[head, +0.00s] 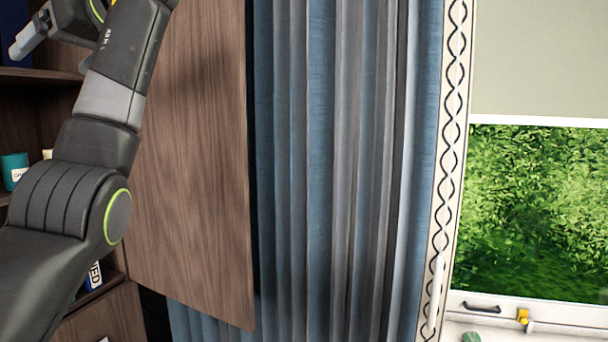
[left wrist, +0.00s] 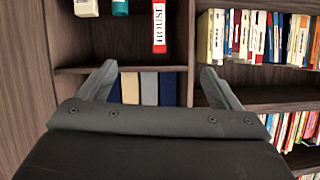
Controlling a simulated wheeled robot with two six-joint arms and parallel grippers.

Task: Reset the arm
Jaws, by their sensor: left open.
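My left arm comes in from the left in the head view and bends upward in front of the shelf. Its gripper (head: 32,38) is at the top left corner, partly cut off by the frame edge. In the left wrist view my left gripper (left wrist: 160,80) is open, with its two fingers wide apart and nothing between them. It faces a dark wooden bookshelf (left wrist: 75,55). My right gripper is not in view.
An open wooden cabinet door (head: 190,160) stands close beside my left arm. Blue-grey curtains (head: 310,150) and a window (head: 535,210) are to the right. Several books (left wrist: 245,38) fill the shelves. A teal container (head: 14,170) stands on a shelf at the left.

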